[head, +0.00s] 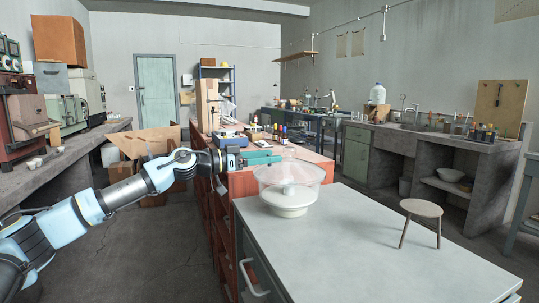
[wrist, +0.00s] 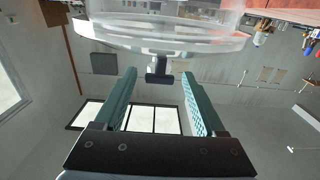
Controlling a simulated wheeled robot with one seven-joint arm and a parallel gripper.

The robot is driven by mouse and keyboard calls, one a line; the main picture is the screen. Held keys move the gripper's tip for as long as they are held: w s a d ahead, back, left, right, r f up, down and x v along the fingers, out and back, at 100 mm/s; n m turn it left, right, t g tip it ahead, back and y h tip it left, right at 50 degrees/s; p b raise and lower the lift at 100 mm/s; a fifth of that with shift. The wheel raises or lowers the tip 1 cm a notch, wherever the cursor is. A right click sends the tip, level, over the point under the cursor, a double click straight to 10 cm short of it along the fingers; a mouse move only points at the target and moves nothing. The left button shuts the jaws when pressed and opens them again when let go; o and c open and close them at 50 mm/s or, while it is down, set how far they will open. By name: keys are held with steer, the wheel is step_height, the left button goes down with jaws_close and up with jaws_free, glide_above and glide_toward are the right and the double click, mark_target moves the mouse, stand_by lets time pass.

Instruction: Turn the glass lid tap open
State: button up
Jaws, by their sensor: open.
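A round clear glass vessel (head: 312,176) with a white base (head: 289,210) stands on the pale bench top at its far left corner. My gripper (head: 277,158) is near the upper left of the vessel in the head view. In the wrist view, the glass (wrist: 200,42) fills the top edge and a small dark tap (wrist: 159,72) projects from it. My gripper (wrist: 158,73) is open there, with a teal finger on each side of the tap. No contact shows, and depth between fingertips and tap is unclear. In the head view the tap cannot be made out.
A small wooden stool (head: 421,208) stands on the right of the pale bench top (head: 365,245). The bench top between them is clear. A red bench (head: 245,183) with bottles and tools lies behind the vessel.

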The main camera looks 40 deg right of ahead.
steer(key=shift+s+d, duration=0.2)
steer(key=shift+d, duration=0.2)
steer(key=shift+c, duration=0.2)
jaws_close()
